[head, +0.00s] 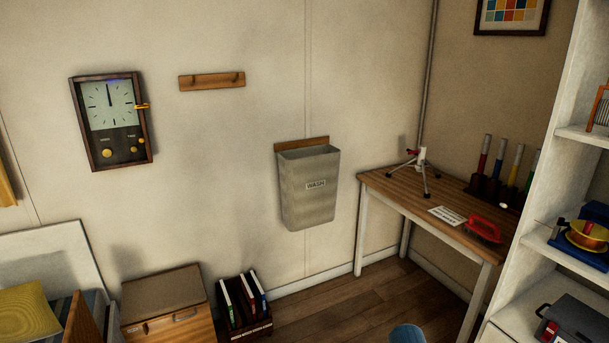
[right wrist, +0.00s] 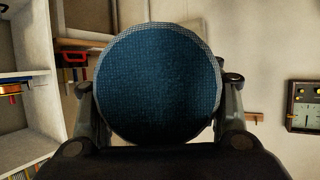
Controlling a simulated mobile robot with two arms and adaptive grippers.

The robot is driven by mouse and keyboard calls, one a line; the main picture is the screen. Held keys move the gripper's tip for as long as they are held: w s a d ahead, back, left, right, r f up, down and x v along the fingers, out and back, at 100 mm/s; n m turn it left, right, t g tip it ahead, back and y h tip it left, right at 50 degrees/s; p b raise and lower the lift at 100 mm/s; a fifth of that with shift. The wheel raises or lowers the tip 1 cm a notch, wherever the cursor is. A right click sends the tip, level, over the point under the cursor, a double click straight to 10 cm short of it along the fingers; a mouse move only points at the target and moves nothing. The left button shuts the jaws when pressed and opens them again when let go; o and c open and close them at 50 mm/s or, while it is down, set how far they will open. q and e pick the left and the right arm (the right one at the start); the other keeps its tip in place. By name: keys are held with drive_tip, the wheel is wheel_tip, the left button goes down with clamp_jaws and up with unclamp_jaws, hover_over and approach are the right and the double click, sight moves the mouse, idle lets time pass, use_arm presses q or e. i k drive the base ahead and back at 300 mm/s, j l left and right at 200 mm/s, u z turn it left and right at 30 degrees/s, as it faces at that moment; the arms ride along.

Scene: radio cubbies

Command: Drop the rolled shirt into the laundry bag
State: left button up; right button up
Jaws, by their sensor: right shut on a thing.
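The laundry bag (head: 308,207) is a grey-beige, open-topped bag labelled WASH. It hangs on the wall from a wooden strip, in the middle of the head view. The rolled shirt (right wrist: 158,82) is blue, and its round end fills the middle of the right wrist view. My right gripper (right wrist: 160,98) is shut on it, with one finger on each side. The tip of the blue roll (head: 408,334) also shows at the bottom edge of the head view, below and right of the bag and apart from it. My left gripper is in neither view.
A wooden table (head: 388,188) with a small tripod (head: 421,166) and a red-handled tool (head: 484,229) stands right of the bag. White shelves (head: 540,205) rise at the far right. A book crate (head: 245,328) and wooden box (head: 165,300) stand lower left. The wall around the bag is clear.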

sight(318, 208)
drive_tip(key=i+u, duration=0.25)
drive_tip(key=i, duration=0.35)
drive_tip(key=i+u, duration=0.25)
drive_tip(key=i, duration=0.35)
drive_tip(key=i+l+u, duration=0.2)
drive_tip(key=i, duration=0.35)
